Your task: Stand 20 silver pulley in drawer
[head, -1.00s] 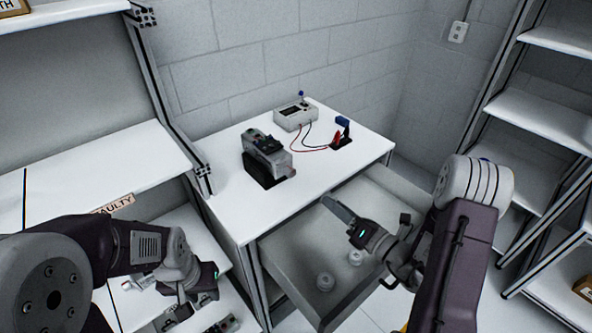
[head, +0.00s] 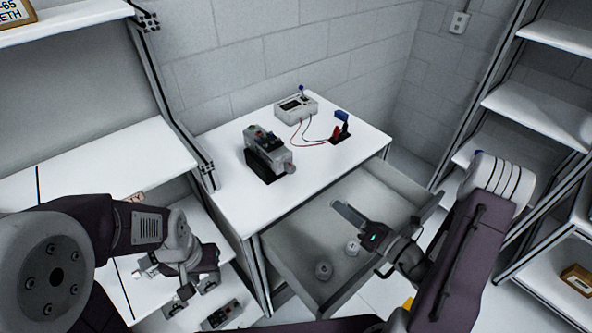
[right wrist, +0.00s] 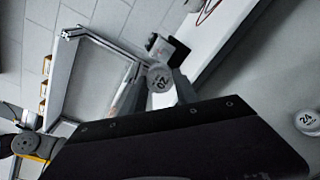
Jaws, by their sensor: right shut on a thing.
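My right gripper (head: 347,211) is over the open drawer (head: 300,272) under the white worktop. In the right wrist view it is shut on a round silver pulley (right wrist: 160,76) with dark numerals on its face, too blurred to read surely. In the head view that pulley is not clearly visible. Two pale pulleys stand apart on the drawer floor, one nearer (head: 323,270) and one farther (head: 352,248). The right wrist view shows a pulley marked 24 (right wrist: 309,121) at its right edge. My left gripper (head: 196,290) is open and empty by the left lower shelf.
On the worktop (head: 225,190) stand a grey machine (head: 265,145), a white meter box (head: 297,107) with leads, and red and blue clips (head: 340,128). A dark device (head: 221,314) lies low at left. Shelves (head: 535,115) stand at right. The drawer walls surround the right gripper's area.

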